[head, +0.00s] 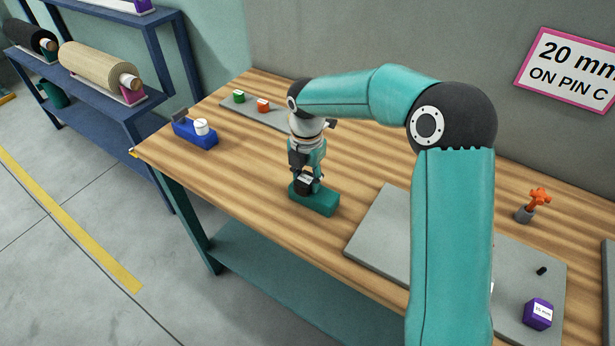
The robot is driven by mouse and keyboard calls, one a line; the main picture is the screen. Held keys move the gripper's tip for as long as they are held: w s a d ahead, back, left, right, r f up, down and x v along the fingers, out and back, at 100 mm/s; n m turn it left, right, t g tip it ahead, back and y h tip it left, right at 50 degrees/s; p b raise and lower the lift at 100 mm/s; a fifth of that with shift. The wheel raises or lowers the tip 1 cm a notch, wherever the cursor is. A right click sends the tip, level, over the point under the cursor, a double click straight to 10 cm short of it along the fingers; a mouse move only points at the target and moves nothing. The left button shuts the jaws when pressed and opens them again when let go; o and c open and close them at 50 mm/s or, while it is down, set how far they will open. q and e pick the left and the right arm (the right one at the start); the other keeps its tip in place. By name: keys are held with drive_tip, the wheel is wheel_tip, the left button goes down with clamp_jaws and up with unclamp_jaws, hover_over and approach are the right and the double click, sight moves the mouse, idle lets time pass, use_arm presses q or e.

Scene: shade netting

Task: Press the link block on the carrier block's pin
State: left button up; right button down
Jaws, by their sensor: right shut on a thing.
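My right gripper (308,168) points down over the bench, shut on a small dark block with a white label (306,183), which I take to be the link block. A green-teal block (318,201), which I take to be the carrier block, lies on the wood directly below it. The held block is at or just above its top; I cannot tell whether they touch. Its pin is hidden by the gripper and held block. My left gripper is not in view.
A blue holder (195,134) with a white cylinder stands at the bench's left. A grey strip (232,107) bears green and orange blocks. A grey plate (382,218) lies right, partly behind my arm. A purple block (538,314) and an orange-topped knob (538,198) stand further right.

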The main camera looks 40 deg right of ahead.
sight(307, 177)
drive_tip(key=c, duration=0.6)
unclamp_jaws()
wheel_tip(307, 177, up, 12)
drive_tip(key=shift+f, duration=0.1)
